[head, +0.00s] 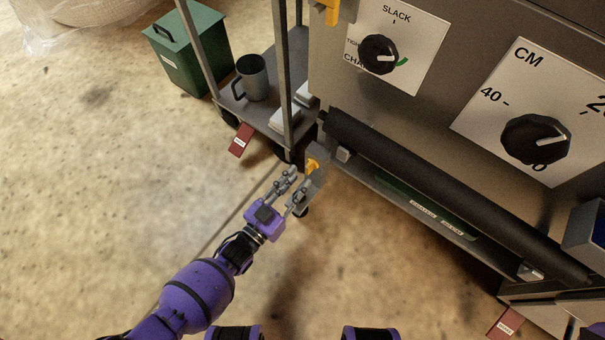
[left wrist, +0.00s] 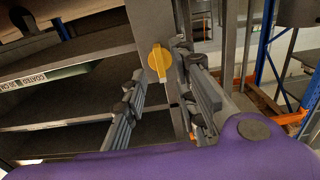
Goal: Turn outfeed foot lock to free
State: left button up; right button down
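A yellow turn handle (head: 312,164) sits on a grey bracket at the left end of the machine's front, below the black roller. It also shows in the left wrist view (left wrist: 159,62), roughly upright on a grey post. No wording beside it is readable, so I cannot tell its setting. My left gripper (head: 301,173) is open just in front of the handle. In the left wrist view its fingers (left wrist: 165,70) stand apart, with the handle between their tips; I cannot tell whether they touch it. My right gripper is not in view.
A black roller (head: 440,195) runs along the machine front beside the handle. A grey cart (head: 270,122) with a mug (head: 252,78) stands to the left.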

pick_arm(q)
jog(key=v, duration=0.8)
jog(key=shift+s+a, duration=0.2)
jog(key=shift+s, duration=0.1)
